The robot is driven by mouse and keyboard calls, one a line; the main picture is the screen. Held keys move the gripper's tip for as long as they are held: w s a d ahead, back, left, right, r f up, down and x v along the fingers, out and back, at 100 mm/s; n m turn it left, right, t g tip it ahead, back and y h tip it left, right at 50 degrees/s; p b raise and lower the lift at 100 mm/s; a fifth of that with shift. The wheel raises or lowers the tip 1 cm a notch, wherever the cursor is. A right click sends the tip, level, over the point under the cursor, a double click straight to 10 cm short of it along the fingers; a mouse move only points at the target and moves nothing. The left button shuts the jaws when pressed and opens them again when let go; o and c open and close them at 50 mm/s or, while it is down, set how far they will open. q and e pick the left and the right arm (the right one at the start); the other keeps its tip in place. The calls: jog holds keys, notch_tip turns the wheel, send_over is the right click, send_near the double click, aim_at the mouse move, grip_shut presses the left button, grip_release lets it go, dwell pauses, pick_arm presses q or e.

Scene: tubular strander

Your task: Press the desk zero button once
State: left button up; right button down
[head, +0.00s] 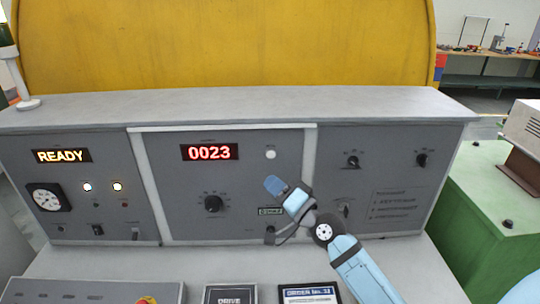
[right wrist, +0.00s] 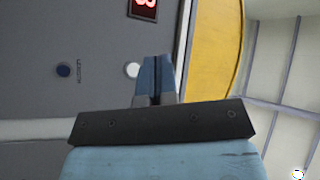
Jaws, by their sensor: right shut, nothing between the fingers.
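The grey control desk (head: 300,143) carries a red counter reading 0023 (head: 209,152). A white round button or lamp (head: 270,154) sits to the counter's right. In the right wrist view the same white round part (right wrist: 132,69) is just left of the fingertips, and a dark blue round button (right wrist: 62,70) with a small unreadable label is farther left. I cannot read which part is marked zero. My right gripper (head: 274,185), also in the right wrist view (right wrist: 157,65), is shut and empty in front of the panel, its tips below the white part. Contact is not visible. My left gripper is out of view.
A rotary knob (head: 213,203) is left of my right gripper; more knobs (head: 353,161) are to the right. A READY display (head: 62,156) and a gauge (head: 48,197) are at left. Signs (head: 310,293) lie on the lower shelf. A green cabinet (head: 490,200) stands right.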

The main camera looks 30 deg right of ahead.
aim_at(271, 154)
jog(key=w+d+b, duration=0.2)
jog(key=w+d, duration=0.2)
jog(key=w, duration=0.3)
jog(key=shift+w+d+b, duration=0.2)
jog(key=shift+d+b, duration=0.05)
jog(key=shift+b, duration=0.1)
dwell(1.9)
jog(key=shift+w+d, duration=0.2)
jog(key=shift+w, duration=0.15)
jog(key=shift+w+d+b, duration=0.2)
jog(key=shift+w+b, duration=0.1)
jog(key=shift+b, duration=0.05)
dwell(0.5)
dwell(0.3)
jog(key=shift+s+a+p, duration=0.35)
jog(key=shift+s+a, duration=0.05)
jog(key=shift+s, duration=0.3)
